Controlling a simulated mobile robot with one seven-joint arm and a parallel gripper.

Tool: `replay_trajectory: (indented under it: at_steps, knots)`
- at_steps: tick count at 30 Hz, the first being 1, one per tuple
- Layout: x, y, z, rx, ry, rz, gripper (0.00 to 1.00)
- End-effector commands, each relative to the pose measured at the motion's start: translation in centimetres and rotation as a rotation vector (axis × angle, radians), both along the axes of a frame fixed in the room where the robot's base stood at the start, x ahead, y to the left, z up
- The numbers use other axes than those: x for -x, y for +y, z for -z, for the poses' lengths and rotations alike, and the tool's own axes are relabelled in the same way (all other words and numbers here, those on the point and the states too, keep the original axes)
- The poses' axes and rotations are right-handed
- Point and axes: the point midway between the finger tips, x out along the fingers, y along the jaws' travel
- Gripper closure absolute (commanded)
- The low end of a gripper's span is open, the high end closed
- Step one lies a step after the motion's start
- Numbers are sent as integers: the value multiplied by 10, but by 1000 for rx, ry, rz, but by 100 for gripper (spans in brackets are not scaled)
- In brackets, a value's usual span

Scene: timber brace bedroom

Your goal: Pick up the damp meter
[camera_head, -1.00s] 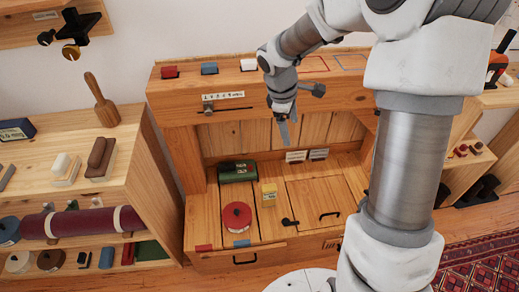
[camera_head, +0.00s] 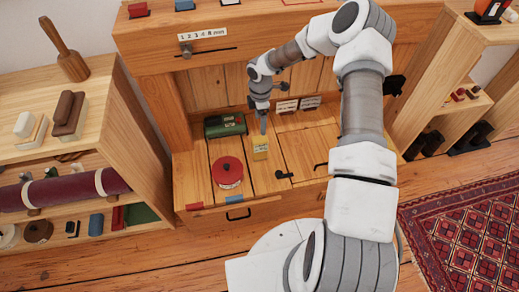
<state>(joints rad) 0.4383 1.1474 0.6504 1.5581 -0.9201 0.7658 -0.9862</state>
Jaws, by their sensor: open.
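A small upright yellow box-shaped thing (camera_head: 261,151), which looks like the damp meter, stands on the wooden bench's lower surface (camera_head: 300,150). A red round lidded tin (camera_head: 227,171) stands to its left, and a dark green case (camera_head: 224,125) lies behind it to the left. My gripper (camera_head: 263,128) points down just above the yellow thing's top, or slightly behind it. The jaws are open, but they look thin and edge-on here. Whether they touch or straddle the yellow thing cannot be told.
A black handle-like piece (camera_head: 284,175) lies right of the yellow thing. Small white labelled cards (camera_head: 287,105) stand at the back. The bench's upper ledge (camera_head: 210,46) overhangs behind. Shelving (camera_head: 120,110) stands left; a patterned rug (camera_head: 460,225) covers the floor at right.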

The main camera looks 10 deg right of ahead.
Motion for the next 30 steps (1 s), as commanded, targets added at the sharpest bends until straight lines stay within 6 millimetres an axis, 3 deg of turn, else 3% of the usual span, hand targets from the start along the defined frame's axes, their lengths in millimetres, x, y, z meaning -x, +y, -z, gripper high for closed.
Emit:
replay_trajectory:
  at_steps: [3, 12, 20, 30]
  knots:
    - [1, 0, 31, -2, 3, 2, 15]
    - [1, 1, 91, -2, 2, 3, 15]
    - [0, 0, 111, 0, 0, 3, 15]
    - [-4, 1, 156, -1, 0, 3, 15]
